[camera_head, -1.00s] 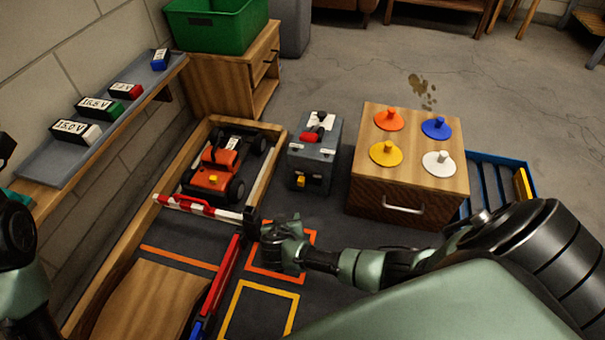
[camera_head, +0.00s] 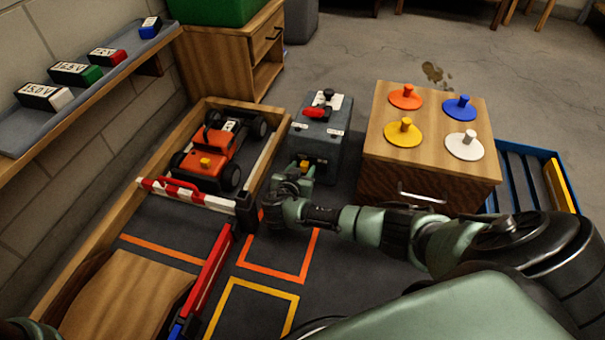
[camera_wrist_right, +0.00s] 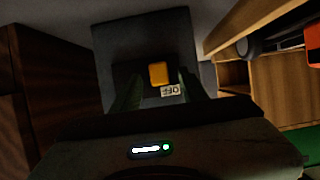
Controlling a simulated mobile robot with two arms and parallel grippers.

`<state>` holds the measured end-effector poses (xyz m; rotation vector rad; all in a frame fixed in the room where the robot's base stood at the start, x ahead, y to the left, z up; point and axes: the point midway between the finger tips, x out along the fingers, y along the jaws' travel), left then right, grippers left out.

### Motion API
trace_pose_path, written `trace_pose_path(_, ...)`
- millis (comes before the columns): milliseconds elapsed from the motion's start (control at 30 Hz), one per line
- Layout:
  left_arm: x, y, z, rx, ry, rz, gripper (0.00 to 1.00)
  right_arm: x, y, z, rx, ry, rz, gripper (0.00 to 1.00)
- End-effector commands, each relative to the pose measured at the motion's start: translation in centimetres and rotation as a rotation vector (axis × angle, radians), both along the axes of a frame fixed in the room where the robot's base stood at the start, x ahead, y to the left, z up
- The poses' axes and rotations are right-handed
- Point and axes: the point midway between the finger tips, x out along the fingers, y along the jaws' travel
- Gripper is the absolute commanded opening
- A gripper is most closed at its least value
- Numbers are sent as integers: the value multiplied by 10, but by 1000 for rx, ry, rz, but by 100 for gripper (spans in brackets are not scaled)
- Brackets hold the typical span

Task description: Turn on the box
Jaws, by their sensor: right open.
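The grey box (camera_head: 322,132) stands on the floor beside the wooden track frame. A red-handled lever (camera_head: 315,112) and a black knob are on its top. A yellow switch (camera_head: 304,166) is low on its front. In the right wrist view the yellow switch (camera_wrist_right: 158,73) sits in a dark recess beside a small label (camera_wrist_right: 170,90) that seems to read OFF. My right gripper (camera_head: 301,180) is open, directly in front of the switch, its fingers to either side of it in the wrist view. I cannot tell whether it touches. My left gripper is out of view.
A wooden cabinet (camera_head: 425,180) with coloured knobbed discs stands right of the box. An orange racecar (camera_head: 212,150) sits in the wooden frame (camera_head: 270,150) at left, behind a red-and-white barrier (camera_head: 190,194). Labelled batteries lie on a wall shelf (camera_head: 100,92).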

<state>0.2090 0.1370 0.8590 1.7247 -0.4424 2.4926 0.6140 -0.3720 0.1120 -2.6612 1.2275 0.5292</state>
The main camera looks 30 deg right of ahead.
Motion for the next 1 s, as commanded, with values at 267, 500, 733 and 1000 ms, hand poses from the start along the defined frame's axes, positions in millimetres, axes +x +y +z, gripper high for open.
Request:
trace_pose_path(267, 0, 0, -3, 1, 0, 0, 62, 3, -4, -2, 0, 1, 0, 44)
trace_pose_path(500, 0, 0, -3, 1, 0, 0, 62, 3, -4, -2, 0, 1, 0, 0)
trace_pose_path(733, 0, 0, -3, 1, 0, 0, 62, 3, -4, -2, 0, 1, 0, 0)
trace_pose_path(1000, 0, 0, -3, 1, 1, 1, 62, 3, -3, -2, 1, 2, 0, 0)
